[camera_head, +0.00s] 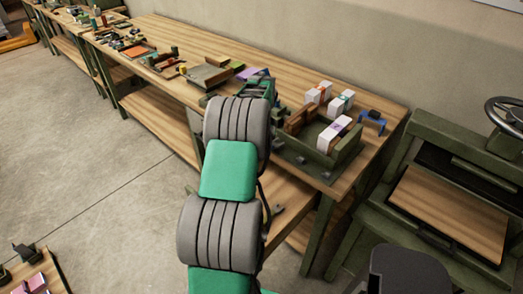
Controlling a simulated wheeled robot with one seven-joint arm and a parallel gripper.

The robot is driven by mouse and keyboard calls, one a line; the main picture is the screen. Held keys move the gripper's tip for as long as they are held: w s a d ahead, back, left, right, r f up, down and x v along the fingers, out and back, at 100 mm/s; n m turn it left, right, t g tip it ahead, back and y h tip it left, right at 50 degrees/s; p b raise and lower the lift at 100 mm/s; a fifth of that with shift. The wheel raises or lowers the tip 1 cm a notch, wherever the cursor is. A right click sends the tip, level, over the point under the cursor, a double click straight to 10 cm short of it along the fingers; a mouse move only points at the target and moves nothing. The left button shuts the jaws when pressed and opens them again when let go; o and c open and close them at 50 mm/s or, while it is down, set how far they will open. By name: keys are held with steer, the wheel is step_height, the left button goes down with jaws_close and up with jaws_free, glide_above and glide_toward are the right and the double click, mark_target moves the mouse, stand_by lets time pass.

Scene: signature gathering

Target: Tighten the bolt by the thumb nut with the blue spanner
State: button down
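I cannot make out a blue spanner, a bolt or a thumb nut for certain; the small items on the long wooden workbench (375,99) are too small to tell. My green and grey arm rises through the middle of the camera_head view and reaches over the bench's front edge. Its far green part ends beside a purple item (248,73). My gripper's fingers cannot be seen; the arm hides what lies behind it. A small blue bracket-shaped thing (373,121) stands near the bench's right end.
A green open-topped tray (347,151) with white boxes (334,135) lies right of my arm. Several tools crowd the bench's far left. A green machine with a handwheel (508,117) stands right. Open floor (95,175) lies left.

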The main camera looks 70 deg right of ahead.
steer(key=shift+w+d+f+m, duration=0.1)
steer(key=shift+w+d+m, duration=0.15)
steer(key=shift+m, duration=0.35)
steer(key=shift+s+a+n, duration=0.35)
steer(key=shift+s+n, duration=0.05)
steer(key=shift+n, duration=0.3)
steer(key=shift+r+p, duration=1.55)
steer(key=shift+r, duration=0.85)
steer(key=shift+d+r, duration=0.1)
